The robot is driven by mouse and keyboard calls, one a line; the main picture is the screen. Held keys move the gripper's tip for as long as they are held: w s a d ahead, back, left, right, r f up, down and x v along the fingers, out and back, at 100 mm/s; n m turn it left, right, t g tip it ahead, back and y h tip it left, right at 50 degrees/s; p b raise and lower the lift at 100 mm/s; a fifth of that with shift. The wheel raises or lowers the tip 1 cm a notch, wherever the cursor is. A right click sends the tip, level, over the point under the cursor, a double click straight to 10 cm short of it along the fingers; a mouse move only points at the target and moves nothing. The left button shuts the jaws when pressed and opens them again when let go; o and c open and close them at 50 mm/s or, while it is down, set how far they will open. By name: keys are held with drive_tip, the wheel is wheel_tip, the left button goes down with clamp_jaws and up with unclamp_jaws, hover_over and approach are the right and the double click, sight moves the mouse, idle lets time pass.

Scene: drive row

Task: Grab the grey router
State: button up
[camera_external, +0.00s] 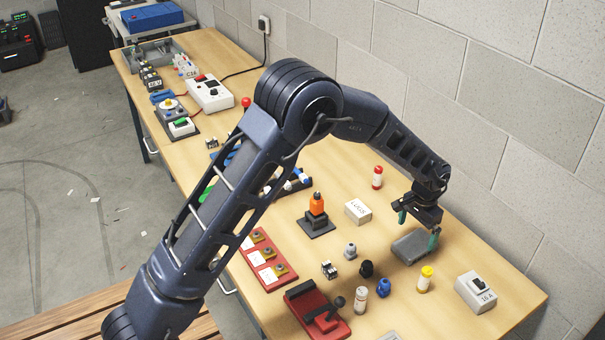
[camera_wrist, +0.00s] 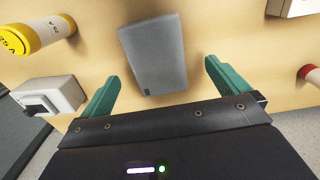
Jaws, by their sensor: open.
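The grey router (camera_external: 411,247) is a flat grey box lying on the wooden table at the right, below my gripper. In the wrist view the router (camera_wrist: 153,54) lies just beyond and between the two green fingertips. My gripper (camera_external: 419,228) is open and empty, its fingers spread apart above the router. In the wrist view my gripper (camera_wrist: 158,85) shows both fingers clear of the router's sides. In the external view one finger overlaps the router's right edge, so the exact gap is hard to tell there.
A yellow-capped cylinder (camera_external: 425,279) and a white switch box (camera_external: 475,291) stand near the router on the right. A white box (camera_external: 358,211), a red-capped cylinder (camera_external: 377,177) and a black knob (camera_external: 366,269) stand around it. The block wall (camera_external: 500,130) runs behind the table.

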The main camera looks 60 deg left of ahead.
sight(416, 243)
drive_tip(key=shift+w+d+f, duration=0.1)
drive_tip(key=shift+w+f, duration=0.05)
drive_tip(key=shift+f, duration=1.15)
drive_tip(key=shift+w+d+f, duration=0.1)
drive_tip(key=shift+f, duration=1.2)
drive_tip(key=c, duration=1.2)
